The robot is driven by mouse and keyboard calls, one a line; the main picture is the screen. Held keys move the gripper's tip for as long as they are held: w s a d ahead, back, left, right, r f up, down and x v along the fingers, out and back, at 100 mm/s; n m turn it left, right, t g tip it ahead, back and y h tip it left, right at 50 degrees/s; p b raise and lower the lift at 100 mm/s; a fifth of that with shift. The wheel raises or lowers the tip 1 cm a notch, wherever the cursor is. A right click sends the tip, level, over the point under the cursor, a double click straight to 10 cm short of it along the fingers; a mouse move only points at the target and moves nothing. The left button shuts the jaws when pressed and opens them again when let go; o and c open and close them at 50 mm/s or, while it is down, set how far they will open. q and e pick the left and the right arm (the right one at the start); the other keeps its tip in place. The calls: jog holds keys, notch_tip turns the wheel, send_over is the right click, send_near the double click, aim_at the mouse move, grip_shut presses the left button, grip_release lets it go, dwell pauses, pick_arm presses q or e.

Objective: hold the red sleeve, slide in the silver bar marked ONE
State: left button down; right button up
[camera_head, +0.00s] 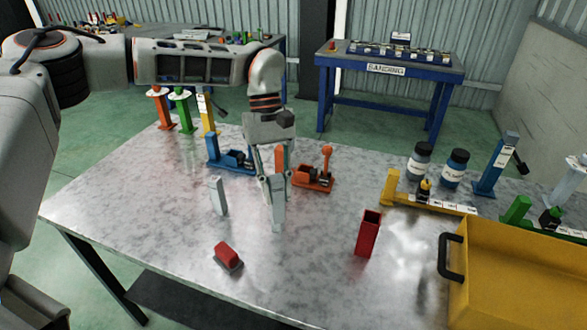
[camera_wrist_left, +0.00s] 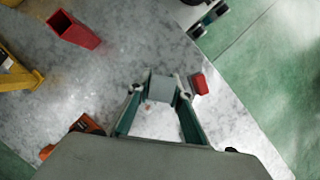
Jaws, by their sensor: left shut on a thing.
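The red sleeve (camera_head: 368,236) is an upright square tube with an open top, standing on the table right of centre. It also shows in the left wrist view (camera_wrist_left: 76,30). My left gripper (camera_head: 272,184) points down and is shut on a silver bar (camera_head: 278,212), which hangs upright between its fingers. The wrist view shows the bar's end (camera_wrist_left: 163,88) between the fingertips. I cannot tell whether its foot touches the table. A second silver bar (camera_head: 218,196) stands to its left. No marking is readable on either bar.
A red block with a dark base (camera_head: 228,255) lies near the front. Blue (camera_head: 230,157) and orange (camera_head: 313,178) fixtures stand behind the gripper. A yellow bin (camera_head: 520,275) with a black handle fills the front right. The table between bar and sleeve is clear.

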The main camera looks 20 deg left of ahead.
pick_arm(q)
jog(key=s+a+f+m+y, duration=0.2)
jog(key=s+a+f+m, duration=0.1)
jog(key=m, duration=0.4)
jog(key=shift+s+a+f+g+y+p, duration=0.35)
jog(key=shift+s+f, duration=0.35)
jog(key=shift+s, duration=0.25)
pick_arm(e)
jog(key=shift+s+d+f, duration=0.15)
jog(key=shift+d+f, duration=0.05)
jog(key=shift+d, duration=0.1)
jog(key=shift+r, duration=0.1)
